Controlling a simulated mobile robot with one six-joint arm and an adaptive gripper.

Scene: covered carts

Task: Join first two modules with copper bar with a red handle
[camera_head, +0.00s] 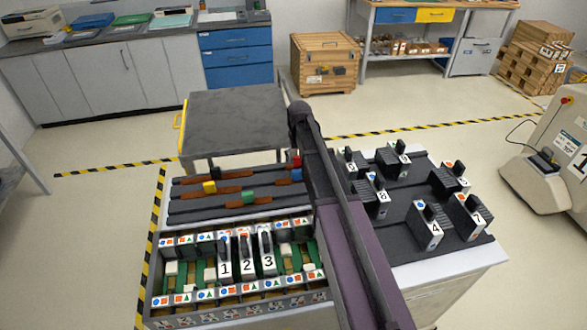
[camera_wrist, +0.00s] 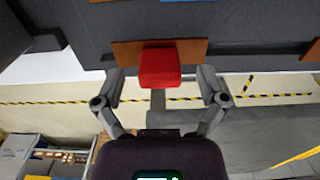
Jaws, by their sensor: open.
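The copper bar (camera_wrist: 192,48) with a red handle (camera_wrist: 160,67) lies in the dark tray, in the upper middle of the wrist view. My gripper (camera_wrist: 161,82) is open, with one finger on each side of the red handle. I see gaps between fingers and handle, and no grip on it. In the head view the red handle (camera_head: 297,161) shows beside my arm, which hides part of the bar. Module 1 (camera_head: 225,268), module 2 (camera_head: 247,265) and module 3 (camera_head: 268,262) stand upright side by side in the rack at the front of the cart.
Bars with a yellow handle (camera_head: 209,187) and a green handle (camera_head: 248,196) lie in the tray, left of my arm. More numbered modules, such as module 4 (camera_head: 427,230), stand on the right part of the cart. An empty grey cart (camera_head: 235,120) stands behind.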

